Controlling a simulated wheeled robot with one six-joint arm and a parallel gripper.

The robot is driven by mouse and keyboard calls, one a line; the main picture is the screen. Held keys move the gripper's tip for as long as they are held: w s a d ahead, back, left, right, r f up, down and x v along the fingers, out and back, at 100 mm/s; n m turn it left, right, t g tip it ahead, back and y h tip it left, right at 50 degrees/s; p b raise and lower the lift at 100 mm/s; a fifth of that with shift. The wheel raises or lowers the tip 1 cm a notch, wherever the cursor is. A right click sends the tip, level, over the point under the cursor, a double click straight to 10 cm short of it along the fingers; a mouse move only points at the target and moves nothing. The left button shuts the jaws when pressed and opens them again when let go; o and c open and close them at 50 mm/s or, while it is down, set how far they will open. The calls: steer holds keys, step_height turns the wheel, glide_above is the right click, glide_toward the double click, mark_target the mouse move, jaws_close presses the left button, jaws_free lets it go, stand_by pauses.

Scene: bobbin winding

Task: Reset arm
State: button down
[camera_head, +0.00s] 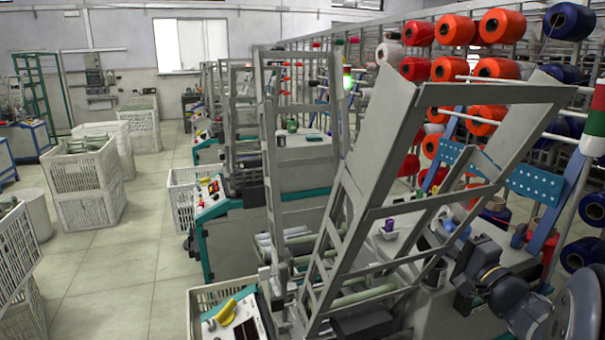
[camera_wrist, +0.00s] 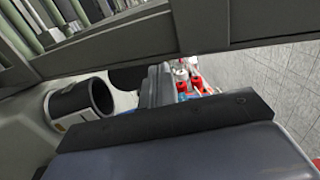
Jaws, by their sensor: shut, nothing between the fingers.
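My gripper (camera_wrist: 157,82) shows in the wrist view as a narrow dark grey block beyond a dark bar, shut with nothing held. In the head view my arm reaches in from the lower right, beside the nearest winding machine's tall grey metal frame (camera_head: 345,225). The gripper end is small and hard to make out there among machine parts. In the wrist view a grey frame bar (camera_wrist: 225,28) crosses above the gripper, close to it. I cannot tell whether they touch.
Orange bobbins (camera_head: 455,30) and blue bobbins (camera_head: 568,21) fill the rack behind the machine. A blue perforated bracket (camera_head: 535,182) stands near my arm. White crates (camera_head: 85,170) stand at left, with clear floor (camera_head: 135,270) between. A black-and-white cylinder (camera_wrist: 78,106) is left of the gripper.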

steer(key=shift+s+d+f+t+b, duration=0.15)
steer(key=shift+s+f+t+b, duration=0.15)
steer(key=shift+f+t, duration=0.3)
steer(key=b+v, duration=0.2)
steer(key=v, duration=1.2)
steer(key=shift+y+b, duration=0.3)
steer(key=shift+b, duration=0.1)
steer(key=shift+d+f, duration=0.1)
steer(key=shift+f, duration=0.05)
